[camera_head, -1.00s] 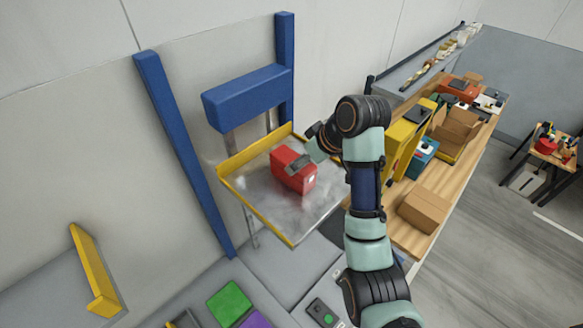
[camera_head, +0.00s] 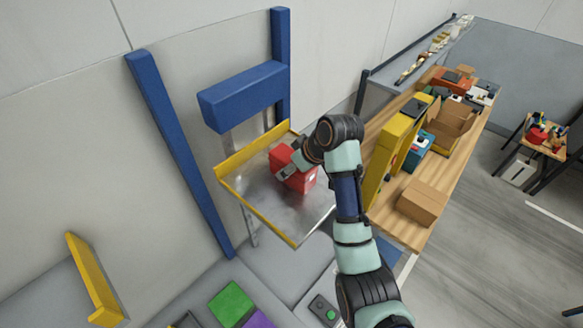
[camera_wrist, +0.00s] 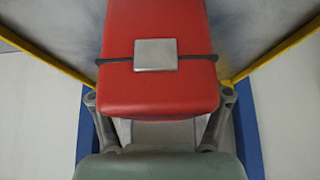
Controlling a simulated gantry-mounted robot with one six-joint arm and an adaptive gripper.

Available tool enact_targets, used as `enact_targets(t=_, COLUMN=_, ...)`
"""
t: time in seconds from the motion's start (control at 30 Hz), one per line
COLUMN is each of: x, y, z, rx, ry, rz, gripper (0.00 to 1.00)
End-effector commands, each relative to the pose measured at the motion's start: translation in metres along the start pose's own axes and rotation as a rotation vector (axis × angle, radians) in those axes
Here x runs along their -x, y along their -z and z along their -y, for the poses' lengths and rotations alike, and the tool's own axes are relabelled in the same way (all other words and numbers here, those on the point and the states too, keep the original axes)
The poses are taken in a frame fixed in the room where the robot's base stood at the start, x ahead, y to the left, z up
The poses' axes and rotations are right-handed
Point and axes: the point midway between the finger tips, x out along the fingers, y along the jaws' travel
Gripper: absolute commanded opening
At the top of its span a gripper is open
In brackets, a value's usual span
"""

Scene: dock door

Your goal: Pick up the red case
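The red case (camera_head: 300,183) stands on a metal tray (camera_head: 262,205) with a yellow rim. My gripper (camera_head: 288,172) is over the case and hides part of its top. In the wrist view the red case (camera_wrist: 158,85) fills the middle, with a dark band and a square metal plate across it. My gripper (camera_wrist: 159,98) is spread, one fingertip at each side of the case's near end. Thin gaps seem to show between fingertips and case; I cannot tell whether either touches.
Blue posts and a blue crossbar (camera_head: 243,95) stand behind the tray. A wooden bench (camera_head: 385,205) at right carries cardboard boxes and a yellow panel (camera_head: 390,155). Green (camera_head: 231,303) and purple (camera_head: 258,320) blocks lie in front. The tray's front part is clear.

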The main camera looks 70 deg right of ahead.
Motion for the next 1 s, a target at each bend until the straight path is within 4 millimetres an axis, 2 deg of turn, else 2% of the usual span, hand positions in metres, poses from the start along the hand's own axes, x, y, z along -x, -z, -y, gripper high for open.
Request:
enact_targets(t=0.03, x=0.0, y=0.0, z=0.0, rx=0.0, ry=0.0, rz=0.0, gripper=0.61)
enact_targets(t=0.37, x=0.0, y=0.0, z=0.0, rx=0.0, ry=0.0, rz=0.0, gripper=0.07)
enact_targets(t=0.67, x=0.007, y=0.005, z=0.0, rx=0.002, ry=-0.001, rz=-0.003, gripper=0.06)
enact_targets(t=1.0, x=0.07, y=0.046, z=0.0, rx=0.003, ry=-0.002, rz=-0.004, gripper=0.05)
